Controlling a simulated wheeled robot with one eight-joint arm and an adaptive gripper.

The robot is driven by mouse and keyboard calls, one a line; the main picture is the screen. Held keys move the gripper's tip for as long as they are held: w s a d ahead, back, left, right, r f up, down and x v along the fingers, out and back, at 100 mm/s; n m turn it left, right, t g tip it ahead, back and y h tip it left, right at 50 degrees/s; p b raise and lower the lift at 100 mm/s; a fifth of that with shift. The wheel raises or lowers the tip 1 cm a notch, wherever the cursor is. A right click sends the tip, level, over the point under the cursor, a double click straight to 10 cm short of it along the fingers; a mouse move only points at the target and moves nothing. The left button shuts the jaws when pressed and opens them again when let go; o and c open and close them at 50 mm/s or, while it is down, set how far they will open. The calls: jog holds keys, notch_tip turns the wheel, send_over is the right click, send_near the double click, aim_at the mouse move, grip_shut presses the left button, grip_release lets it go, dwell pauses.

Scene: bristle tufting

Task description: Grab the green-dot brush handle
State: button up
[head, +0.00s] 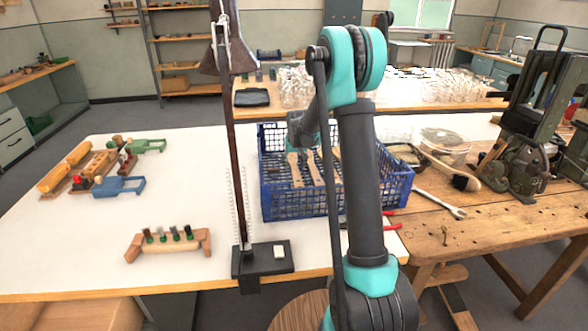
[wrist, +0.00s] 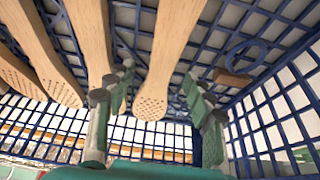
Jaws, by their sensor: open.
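Several pale wooden brush handles (head: 296,171) lie in a blue crate (head: 290,207). In the wrist view, one handle (wrist: 168,65) has its drilled, rounded end between the two fingers of my gripper (wrist: 155,100), with clear space on both sides. My gripper is open and holds nothing. Another handle (wrist: 90,35) passes close by the left finger, and more handles (wrist: 30,40) lie further left. I see no green dot on any handle, so I cannot tell which one carries it. In the head view my arm hides part of the crate and the gripper's fingertips.
The crate's lattice walls (wrist: 275,110) surround the handles. A small brown block (wrist: 232,77) lies right of them. A rack with dark tufts (head: 168,243), a black stand (head: 262,258) and a wrench (head: 440,204) are nearby.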

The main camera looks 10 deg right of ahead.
jog(key=shift+f, duration=0.25)
jog(key=shift+f, duration=0.2)
dwell(0.3)
grip_shut()
jog(key=shift+r, duration=0.15)
